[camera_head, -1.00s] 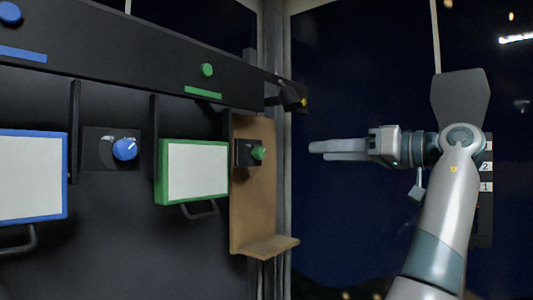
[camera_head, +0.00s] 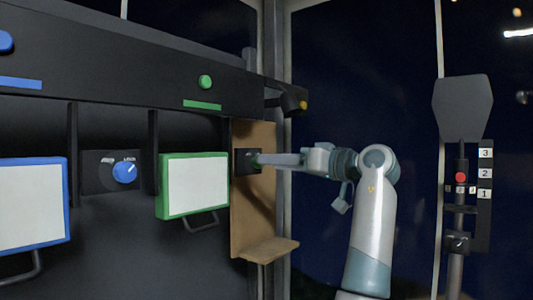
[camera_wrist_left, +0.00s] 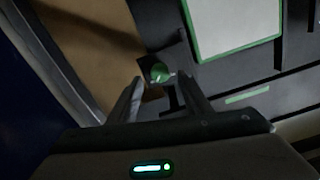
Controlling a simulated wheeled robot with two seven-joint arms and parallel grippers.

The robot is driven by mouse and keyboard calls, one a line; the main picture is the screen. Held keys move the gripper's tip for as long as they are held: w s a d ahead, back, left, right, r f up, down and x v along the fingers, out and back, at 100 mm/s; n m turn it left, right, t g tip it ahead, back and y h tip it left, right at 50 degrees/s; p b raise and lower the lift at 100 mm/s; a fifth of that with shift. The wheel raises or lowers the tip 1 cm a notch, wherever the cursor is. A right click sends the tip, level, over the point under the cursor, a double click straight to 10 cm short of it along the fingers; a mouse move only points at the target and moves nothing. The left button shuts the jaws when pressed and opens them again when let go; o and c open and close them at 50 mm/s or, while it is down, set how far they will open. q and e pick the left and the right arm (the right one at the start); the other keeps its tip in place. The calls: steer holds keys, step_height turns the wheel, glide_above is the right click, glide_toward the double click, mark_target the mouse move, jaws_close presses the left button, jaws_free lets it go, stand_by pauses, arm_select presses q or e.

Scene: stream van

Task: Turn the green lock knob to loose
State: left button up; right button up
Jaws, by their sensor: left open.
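The green lock knob (camera_wrist_left: 160,73) sits on a small dark plate (camera_head: 243,162) fixed to the brown board. In the head view the knob is mostly hidden by my fingertips. My left gripper (camera_head: 262,160) reaches in from the right, level with the knob, its fingers pointing at the plate. In the left wrist view the open fingers (camera_wrist_left: 160,82) stand on either side of the knob, which shows between and just beyond the tips. I cannot tell whether they touch it. The knob's setting cannot be read. My right gripper is not in view.
A green-framed panel (camera_head: 194,184) with a handle is just left of the knob. A blue knob (camera_head: 125,172) and a blue-framed panel (camera_head: 30,203) are further left. A wooden ledge (camera_head: 265,250) juts out below. A dark lamp-like fitting (camera_head: 292,101) is above.

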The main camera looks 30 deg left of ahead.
arm_select(q)
steer(key=a+p, duration=0.1)
steer(key=a, duration=0.2)
steer(key=shift+w+a, duration=0.15)
steer(key=shift+a, duration=0.1)
steer(key=c, duration=1.1)
